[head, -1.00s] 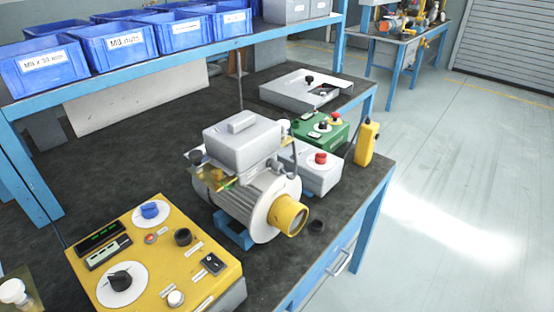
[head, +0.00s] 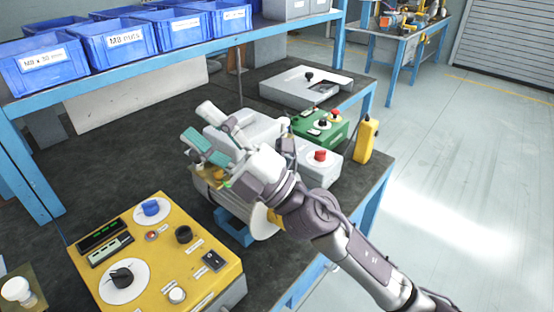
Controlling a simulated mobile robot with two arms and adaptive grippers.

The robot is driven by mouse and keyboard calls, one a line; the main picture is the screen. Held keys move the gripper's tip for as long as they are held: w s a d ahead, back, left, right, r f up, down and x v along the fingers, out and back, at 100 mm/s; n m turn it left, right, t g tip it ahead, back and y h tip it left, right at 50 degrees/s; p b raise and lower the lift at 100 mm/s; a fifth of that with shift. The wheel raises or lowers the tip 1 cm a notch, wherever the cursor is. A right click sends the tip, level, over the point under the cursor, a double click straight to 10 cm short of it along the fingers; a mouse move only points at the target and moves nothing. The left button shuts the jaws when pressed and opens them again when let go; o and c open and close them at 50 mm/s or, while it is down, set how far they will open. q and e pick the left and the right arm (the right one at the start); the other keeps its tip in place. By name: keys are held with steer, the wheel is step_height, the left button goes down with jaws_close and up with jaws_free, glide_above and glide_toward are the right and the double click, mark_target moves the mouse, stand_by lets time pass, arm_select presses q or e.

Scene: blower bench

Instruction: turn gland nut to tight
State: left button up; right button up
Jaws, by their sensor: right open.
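The motor-like blower unit with its grey box (head: 262,124) stands mid-bench, largely covered by my right arm. My right gripper (head: 197,122) is over the left side of this box, its two fingers spread apart and pointing up-left, with nothing seen between them. I cannot make out the gland nut for certain. A dark round part that showed at the box's left side is now hidden behind the fingers. Whether a finger touches anything there is unclear. My left gripper is not in view.
A yellow control panel (head: 209,277) with knobs lies in front. A grey box with a red button (head: 320,155), a green box (head: 335,135) and a yellow pendant (head: 366,142) stand to the right. Blue bins (head: 122,38) line the shelf. The bench's left middle is clear.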

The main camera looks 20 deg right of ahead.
steer(key=s+a+f+n+g, duration=0.1)
steer(key=s+a+n+g, duration=0.35)
steer(key=n+g, duration=0.75)
steer(key=w+f+n+h, duration=0.4)
steer(key=f+n+h, duration=0.1)
steer(key=f+h, duration=0.3)
steer(key=w+d+m+t+h, duration=0.1)
steer(key=w+d+h, duration=0.25)
steer(key=d, duration=0.35)
steer(key=w+d+r+m+t+h, duration=0.1)
steer(key=w+d+h, duration=0.2)
steer(key=d+h, duration=0.3)
steer(key=w+d+t+h, duration=0.1)
steer(key=w+d+h, duration=0.2)
steer(key=d, duration=0.4)
steer(key=shift+y, duration=0.25)
steer(key=p+x, duration=0.1)
steer(key=x, duration=0.5)
steer(key=p+x, duration=0.1)
steer(key=x, duration=0.5)
steer(key=shift+f, duration=0.45)
jaws_close()
